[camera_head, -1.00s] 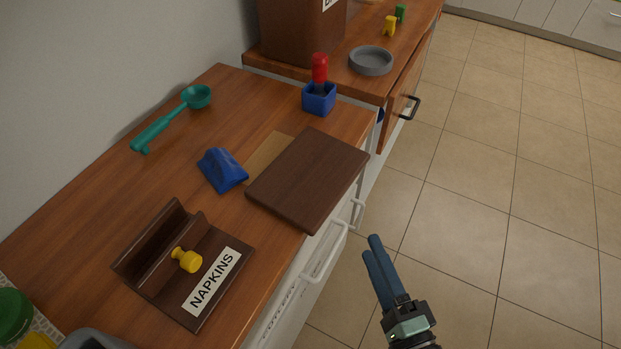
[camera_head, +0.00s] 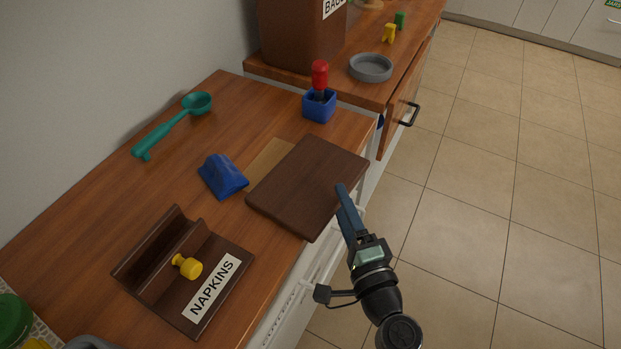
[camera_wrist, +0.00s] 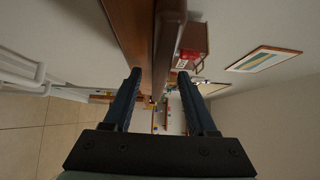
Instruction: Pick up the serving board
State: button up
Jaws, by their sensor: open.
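The serving board (camera_head: 305,184) is a dark brown rectangular slab. It lies flat on the wooden counter, with its right corner and edge near or past the counter's front edge. My gripper (camera_head: 345,205) is at the board's front right edge in the head view; its fingers overlap the board's edge there. In the wrist view my gripper (camera_wrist: 160,85) is open, and a dark brown edge, which looks like the board (camera_wrist: 168,40), runs between the two fingers beside the lighter counter edge (camera_wrist: 130,30). I cannot tell whether either finger touches the board.
A blue wedge-shaped object (camera_head: 222,176) and a tan flat piece (camera_head: 268,163) are left of the board. A blue holder (camera_head: 319,106) with a red-handled item stands behind. The napkin holder (camera_head: 215,290) is in front left; a teal scoop (camera_head: 175,125) lies farther back. Open floor is right.

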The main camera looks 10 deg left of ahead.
grip_shut()
dwell(1.4)
